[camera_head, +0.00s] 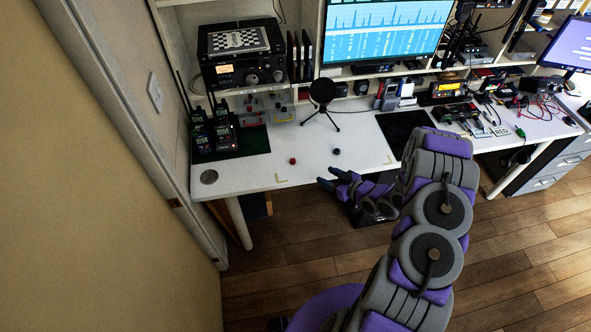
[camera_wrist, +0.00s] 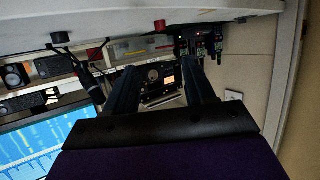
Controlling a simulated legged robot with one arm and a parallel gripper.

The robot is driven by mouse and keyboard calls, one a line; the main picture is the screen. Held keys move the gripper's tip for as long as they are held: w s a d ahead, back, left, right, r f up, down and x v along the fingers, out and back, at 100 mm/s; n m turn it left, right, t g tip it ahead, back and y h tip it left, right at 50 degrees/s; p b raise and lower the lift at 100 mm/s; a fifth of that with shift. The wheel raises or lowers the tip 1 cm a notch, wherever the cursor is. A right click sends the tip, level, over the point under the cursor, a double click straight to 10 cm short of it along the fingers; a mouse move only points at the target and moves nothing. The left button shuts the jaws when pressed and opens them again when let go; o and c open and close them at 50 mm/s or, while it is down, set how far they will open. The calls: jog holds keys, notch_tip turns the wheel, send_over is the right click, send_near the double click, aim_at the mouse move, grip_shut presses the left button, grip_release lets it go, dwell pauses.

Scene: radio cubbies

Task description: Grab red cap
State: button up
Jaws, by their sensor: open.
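The small red cap (camera_head: 292,160) stands on the white desk near its front edge, left of a small black cap (camera_head: 336,151). In the wrist view the red cap (camera_wrist: 160,26) shows near the top, beyond the fingertips and between their lines. The black cap (camera_wrist: 61,38) is to its left there. My gripper (camera_head: 329,177) is at the desk's front edge, to the right of the red cap and apart from it. In the wrist view its two fingers (camera_wrist: 160,65) are spread with nothing held between them.
The white desk (camera_head: 330,130) has free room around the caps. A microphone on a tripod (camera_head: 322,95) stands behind them. Handheld radios (camera_head: 212,132) stand on a dark mat at the left. Clear bins (camera_head: 250,108) sit under the shelf. A wall (camera_head: 90,200) closes the left side.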

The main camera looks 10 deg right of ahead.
jog(key=b, duration=0.2)
send_near(294, 161)
jog(key=x, duration=0.2)
jog(key=shift+w+a, duration=0.2)
jog(key=shift+a, duration=0.2)
jog(key=shift+w+f+y, duration=0.25)
jog(key=shift+w+y, duration=0.05)
jog(key=shift+w, duration=0.15)
jog(key=b+x, duration=0.1)
jog(key=x, duration=0.1)
jog(key=b+x, duration=0.1)
jog(key=x, duration=0.1)
jog(key=shift+w+f, duration=0.2)
jog(key=shift+f, duration=0.15)
jog(key=shift+w+a, duration=0.2)
jog(key=shift+d+r, duration=0.1)
jog(key=shift+d, duration=0.1)
jog(key=c, duration=0.6)
jog(key=shift+a, duration=0.1)
grip_shut()
